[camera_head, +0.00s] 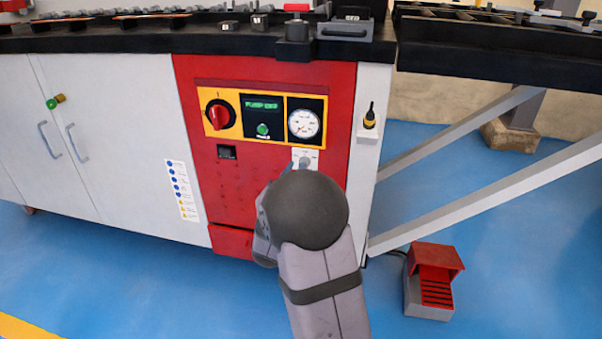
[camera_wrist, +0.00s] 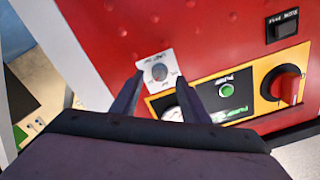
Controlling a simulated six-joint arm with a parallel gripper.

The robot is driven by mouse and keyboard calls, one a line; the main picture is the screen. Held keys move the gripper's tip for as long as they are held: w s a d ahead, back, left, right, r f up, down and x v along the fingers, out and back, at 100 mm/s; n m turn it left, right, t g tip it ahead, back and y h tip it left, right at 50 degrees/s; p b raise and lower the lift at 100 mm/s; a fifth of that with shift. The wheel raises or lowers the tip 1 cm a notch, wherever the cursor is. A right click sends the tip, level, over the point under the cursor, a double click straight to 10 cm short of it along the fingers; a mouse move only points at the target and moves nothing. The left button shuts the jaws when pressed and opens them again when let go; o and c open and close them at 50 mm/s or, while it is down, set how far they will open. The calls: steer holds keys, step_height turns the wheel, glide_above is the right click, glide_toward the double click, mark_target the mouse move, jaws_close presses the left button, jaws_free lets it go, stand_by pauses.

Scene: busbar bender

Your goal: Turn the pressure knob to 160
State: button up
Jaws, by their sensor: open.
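The pressure knob is a small grey round knob on a white label plate (camera_head: 305,154), below the gauge on the red panel. In the wrist view the grey knob (camera_wrist: 159,72) shows between the fingertips of my gripper (camera_wrist: 158,80), which is open, with one finger on each side. I cannot tell whether the fingers touch the knob. The round white pressure gauge (camera_head: 303,124) sits just above the knob; its reading is too small to tell. In the wrist view a finger partly hides it. In the head view my arm hides most of my gripper.
The yellow-framed panel also holds a red rotary switch (camera_head: 220,114), a green display reading "PUMP OFF" (camera_head: 262,106) and a green button (camera_head: 263,129). A small black device (camera_head: 227,152) sits below. A red foot pedal (camera_head: 434,278) stands on the blue floor at right.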

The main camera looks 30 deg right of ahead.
mark_target(304, 163)
steer(key=shift+x, duration=1.4)
jaws_close()
